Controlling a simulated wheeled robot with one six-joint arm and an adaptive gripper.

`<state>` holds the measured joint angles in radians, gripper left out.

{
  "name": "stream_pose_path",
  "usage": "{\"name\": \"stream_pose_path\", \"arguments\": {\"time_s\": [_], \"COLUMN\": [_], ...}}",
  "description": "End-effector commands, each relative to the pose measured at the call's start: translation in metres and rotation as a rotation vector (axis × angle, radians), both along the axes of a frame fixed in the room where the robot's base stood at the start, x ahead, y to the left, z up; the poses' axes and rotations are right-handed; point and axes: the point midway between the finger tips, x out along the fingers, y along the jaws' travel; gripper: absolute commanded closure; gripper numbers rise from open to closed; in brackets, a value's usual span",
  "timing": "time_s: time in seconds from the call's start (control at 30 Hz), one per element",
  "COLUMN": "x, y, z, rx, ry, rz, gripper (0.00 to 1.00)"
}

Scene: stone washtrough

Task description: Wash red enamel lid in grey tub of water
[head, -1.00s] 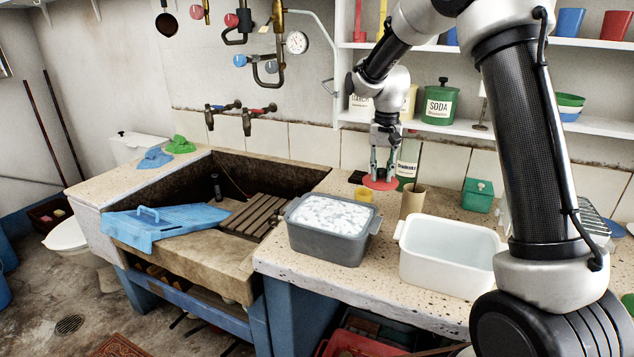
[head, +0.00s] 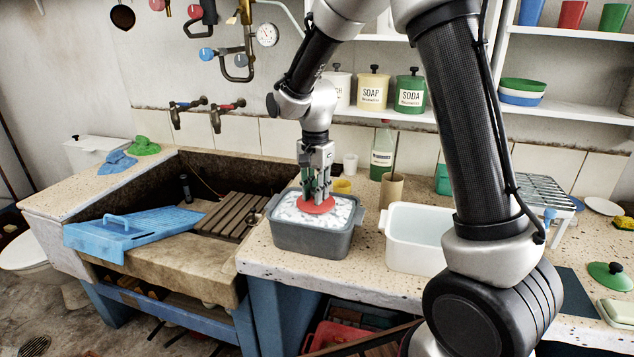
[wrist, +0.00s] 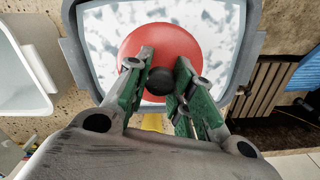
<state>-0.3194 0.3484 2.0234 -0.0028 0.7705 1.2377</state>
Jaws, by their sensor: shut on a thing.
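The red enamel lid (head: 312,205) is a round red disc with a black knob (wrist: 160,81). My gripper (head: 316,192) points down and is shut on the lid by its knob. The grey tub (head: 312,239) stands on the speckled counter, full of water with white foam (head: 343,211). The lid is over the middle of the tub, inside its rim, at or just above the foam; I cannot tell whether it touches. The wrist view shows the lid (wrist: 188,46) lying flat against the foamy surface, with the tub's rim around it.
A white basin (head: 412,257) stands right of the grey tub.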

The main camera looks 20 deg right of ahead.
Motion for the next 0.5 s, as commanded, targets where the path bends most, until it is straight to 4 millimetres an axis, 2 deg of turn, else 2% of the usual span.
{"name": "stream_pose_path", "arguments": {"time_s": [0.5], "x": [-0.001], "y": [0.0], "z": [-0.052], "rx": [0.0], "ry": [0.002], "rz": [0.001], "gripper": [1.0]}}
